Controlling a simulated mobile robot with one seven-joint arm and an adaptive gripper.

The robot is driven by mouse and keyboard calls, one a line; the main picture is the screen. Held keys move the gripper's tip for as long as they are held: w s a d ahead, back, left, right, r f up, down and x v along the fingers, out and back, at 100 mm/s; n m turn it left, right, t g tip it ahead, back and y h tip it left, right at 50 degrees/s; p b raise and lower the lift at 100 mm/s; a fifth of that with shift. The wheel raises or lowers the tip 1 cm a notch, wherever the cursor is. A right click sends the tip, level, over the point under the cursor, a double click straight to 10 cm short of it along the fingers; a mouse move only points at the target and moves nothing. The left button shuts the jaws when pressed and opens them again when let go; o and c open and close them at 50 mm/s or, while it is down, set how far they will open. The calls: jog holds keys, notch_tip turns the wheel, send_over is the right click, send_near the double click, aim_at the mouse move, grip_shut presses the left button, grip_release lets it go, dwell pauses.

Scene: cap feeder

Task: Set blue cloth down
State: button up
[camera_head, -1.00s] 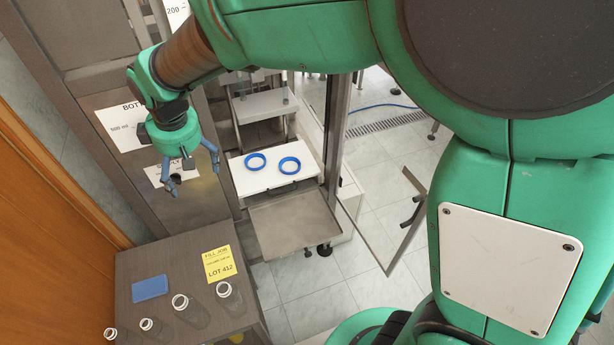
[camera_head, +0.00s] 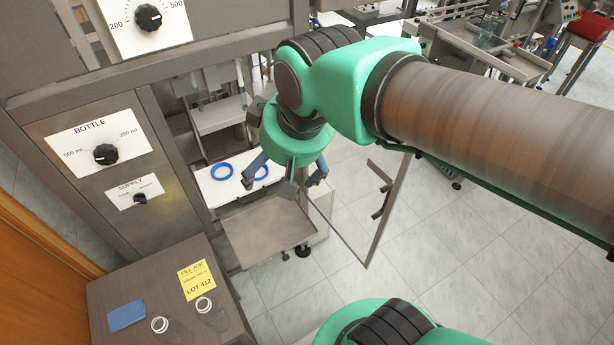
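The blue cloth (camera_head: 127,315) lies flat, as a folded rectangle, on the dark cabinet top (camera_head: 150,280) at the lower left. My gripper (camera_head: 282,182) hangs above the steel shelf in front of the machine, right of and well apart from the cloth. Its two fingers are spread open, and I see nothing held between them. The gripper partly hides the right blue ring behind it.
Clear bottles (camera_head: 205,308) and a yellow lot card (camera_head: 197,279) share the cabinet top. Blue rings (camera_head: 221,171) lie on a white plate above the steel shelf (camera_head: 268,232). An open clear door (camera_head: 372,225) stands right of the shelf. Dials are on the left panel.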

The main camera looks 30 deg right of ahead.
jog(key=s+d+m, duration=0.2)
jog(key=s+d, duration=0.1)
jog(key=s, duration=0.2)
jog(key=shift+s+f+t, duration=0.3)
jog(key=shift+d, duration=0.1)
notch_tip(320, 180, down, 3)
jog(key=b, duration=0.2)
jog(key=shift+r+b, duration=0.2)
jog(key=shift+b, duration=0.1)
dwell(1.0)
